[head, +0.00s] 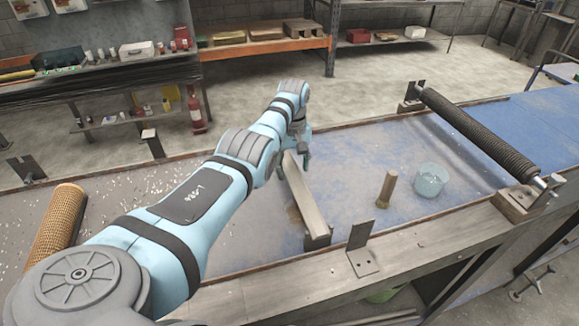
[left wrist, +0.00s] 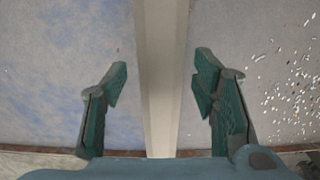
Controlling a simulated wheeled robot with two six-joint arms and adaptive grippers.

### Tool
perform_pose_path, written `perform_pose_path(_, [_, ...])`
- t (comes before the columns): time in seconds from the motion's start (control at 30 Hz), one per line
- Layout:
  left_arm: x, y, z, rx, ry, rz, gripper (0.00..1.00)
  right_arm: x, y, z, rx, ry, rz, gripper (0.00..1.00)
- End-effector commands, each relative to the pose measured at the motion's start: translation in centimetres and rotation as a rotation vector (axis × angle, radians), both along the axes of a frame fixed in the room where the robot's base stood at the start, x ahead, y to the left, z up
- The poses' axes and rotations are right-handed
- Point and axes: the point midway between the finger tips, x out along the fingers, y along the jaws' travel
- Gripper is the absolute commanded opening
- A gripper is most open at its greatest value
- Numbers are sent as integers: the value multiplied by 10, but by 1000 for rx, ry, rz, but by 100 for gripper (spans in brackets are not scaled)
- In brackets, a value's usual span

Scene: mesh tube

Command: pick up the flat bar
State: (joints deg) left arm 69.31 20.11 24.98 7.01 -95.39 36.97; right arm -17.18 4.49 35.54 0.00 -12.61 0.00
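The flat bar (head: 308,204) is a long, pale grey-beige strip lying on the blue-grey bench top (head: 345,165), with its near end by the bench's front edge. In the left wrist view the bar (left wrist: 160,50) runs from top to bottom between the fingers. My left gripper (head: 296,160) is over the far part of the bar. Its two green fingers are spread, one on each side of the bar, with a gap on both sides in the left wrist view. The bar's far end is hidden by my gripper in the head view. My right gripper is not in view.
A wooden peg (head: 386,190) and a clear round container (head: 430,179) stand right of the bar. A dark ribbed roller (head: 475,133) spans the bench farther right. A tan mesh tube (head: 57,222) lies at the left. An upright metal bracket (head: 361,247) stands at the front edge.

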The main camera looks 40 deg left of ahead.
Motion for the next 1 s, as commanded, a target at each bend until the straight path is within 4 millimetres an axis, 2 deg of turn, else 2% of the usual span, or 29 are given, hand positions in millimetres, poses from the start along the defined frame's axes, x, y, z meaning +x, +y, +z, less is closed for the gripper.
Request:
perform_pose_path(0.03, [0, 0, 0, 0, 0, 0, 41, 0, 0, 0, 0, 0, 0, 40])
perform_pose_path(0.3, [0, 0, 0, 0, 0, 0, 0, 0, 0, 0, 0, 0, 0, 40])
perform_pose_path(0.77, [1, 0, 5, 1, -3, 0, 0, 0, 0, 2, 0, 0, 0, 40])
perform_pose_path(0.87, [1, 1, 15, 1, -4, 0, 0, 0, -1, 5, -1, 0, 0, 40])
perform_pose_path(1.0, [2, 1, 43, 2, -6, 0, 0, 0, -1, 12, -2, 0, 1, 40])
